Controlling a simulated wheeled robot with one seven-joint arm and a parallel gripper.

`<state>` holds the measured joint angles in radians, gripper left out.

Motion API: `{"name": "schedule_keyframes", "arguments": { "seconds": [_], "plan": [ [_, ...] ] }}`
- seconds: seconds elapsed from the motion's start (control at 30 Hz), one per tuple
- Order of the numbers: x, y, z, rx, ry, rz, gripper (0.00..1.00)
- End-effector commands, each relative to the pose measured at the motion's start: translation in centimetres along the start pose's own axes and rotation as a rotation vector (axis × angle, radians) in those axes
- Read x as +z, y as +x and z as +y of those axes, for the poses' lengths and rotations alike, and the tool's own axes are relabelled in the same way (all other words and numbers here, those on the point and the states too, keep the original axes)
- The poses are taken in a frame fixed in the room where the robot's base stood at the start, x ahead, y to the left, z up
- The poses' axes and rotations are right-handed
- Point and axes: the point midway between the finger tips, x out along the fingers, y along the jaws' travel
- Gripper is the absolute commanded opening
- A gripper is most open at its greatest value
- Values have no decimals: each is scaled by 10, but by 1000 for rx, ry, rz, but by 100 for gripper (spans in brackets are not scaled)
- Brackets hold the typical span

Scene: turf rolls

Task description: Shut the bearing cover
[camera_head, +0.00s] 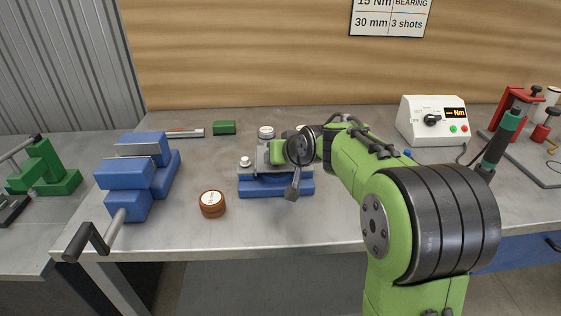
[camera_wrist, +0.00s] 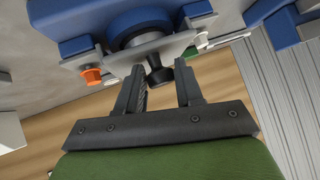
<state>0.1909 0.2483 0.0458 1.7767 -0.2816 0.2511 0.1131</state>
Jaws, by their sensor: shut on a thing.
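The bearing unit, with a blue base (camera_head: 275,188) and a grey body, stands on the bench in the middle of the head view. My arm and gripper partly hide it. In the wrist view, its blue housing (camera_wrist: 100,22) surrounds a dark round bearing, and a thin grey cover plate (camera_wrist: 120,62) crosses in front of it. A black knob (camera_wrist: 157,72) sticks out from the cover. My gripper (camera_wrist: 160,75) is shut on the knob, one finger on each side. How far the cover stands from its seat cannot be told.
A blue vise (camera_head: 135,180) stands to the left, with a brown round tin (camera_head: 212,203) between it and the bearing unit. A green block (camera_head: 224,127) lies behind. A white torque tester (camera_head: 433,120) stands at the right. The bench front left of my arm is clear.

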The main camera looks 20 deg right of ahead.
Motion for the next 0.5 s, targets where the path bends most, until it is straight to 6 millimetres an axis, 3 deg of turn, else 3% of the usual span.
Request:
{"name": "schedule_keyframes", "arguments": {
  "seconds": [0.03, 0.5],
  "plan": [
    [16, 9, 4, 6, 14, -50, 0],
    [15, 14, 6, 8, 15, -49, 0]
  ]
}}
